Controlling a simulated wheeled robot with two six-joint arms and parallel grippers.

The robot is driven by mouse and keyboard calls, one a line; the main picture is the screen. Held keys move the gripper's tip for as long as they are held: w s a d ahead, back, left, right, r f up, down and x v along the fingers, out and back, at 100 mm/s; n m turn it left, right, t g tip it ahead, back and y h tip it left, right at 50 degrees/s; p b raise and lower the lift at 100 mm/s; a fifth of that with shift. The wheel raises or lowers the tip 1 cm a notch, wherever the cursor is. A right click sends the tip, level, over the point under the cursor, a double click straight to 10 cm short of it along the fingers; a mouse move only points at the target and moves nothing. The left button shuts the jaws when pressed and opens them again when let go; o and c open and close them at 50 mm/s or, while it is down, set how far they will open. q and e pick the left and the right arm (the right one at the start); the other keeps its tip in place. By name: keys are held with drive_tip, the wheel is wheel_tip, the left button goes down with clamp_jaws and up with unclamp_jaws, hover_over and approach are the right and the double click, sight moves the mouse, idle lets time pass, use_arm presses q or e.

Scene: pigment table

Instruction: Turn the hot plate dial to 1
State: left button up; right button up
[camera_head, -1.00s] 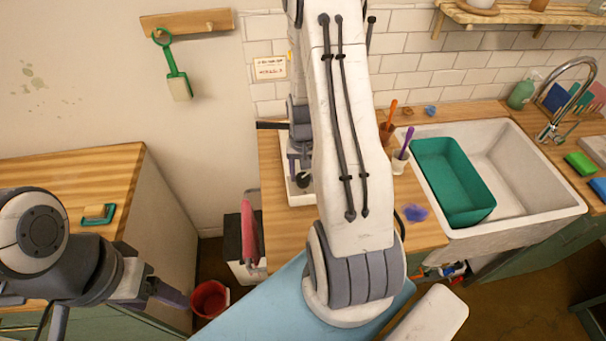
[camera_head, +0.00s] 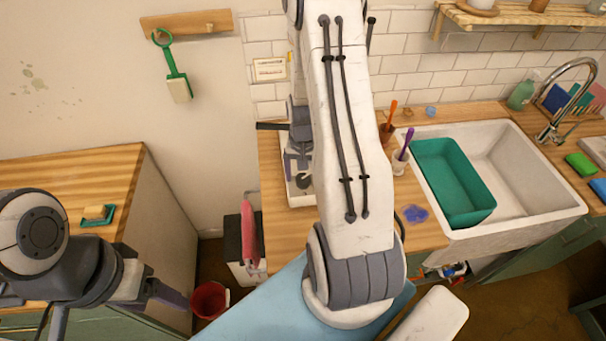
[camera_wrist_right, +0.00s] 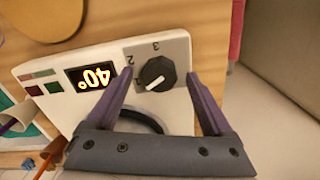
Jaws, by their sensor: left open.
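In the right wrist view, the hot plate's black round dial (camera_wrist_right: 157,73) sits on a grey panel on the white hot plate (camera_wrist_right: 181,115). Its white pointer mark aims toward the lower left of the picture. The lit display (camera_wrist_right: 91,77) reads 40°, upside down. My right gripper (camera_wrist_right: 158,76) is open, one finger on each side of the dial, with gaps visible. In the head view, my right arm hides much of the hot plate (camera_head: 299,198). My left gripper (camera_head: 168,293) is open and empty, away at lower left.
A pink cloth (camera_head: 249,232) hangs at the counter's left edge. A cup with a purple-handled tool (camera_head: 399,162) and a blue splotch (camera_head: 415,213) are right of my right arm. The sink (camera_head: 510,165) holds a green tub (camera_head: 450,180). A red bucket (camera_head: 209,299) stands on the floor.

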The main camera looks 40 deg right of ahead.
sight(303, 178)
drive_tip(key=shift+r, duration=0.1)
drive_tip(key=shift+r, duration=0.4)
wheel_tip(303, 178, up, 10)
drive_tip(key=b, duration=0.2)
drive_tip(key=shift+f, duration=0.25)
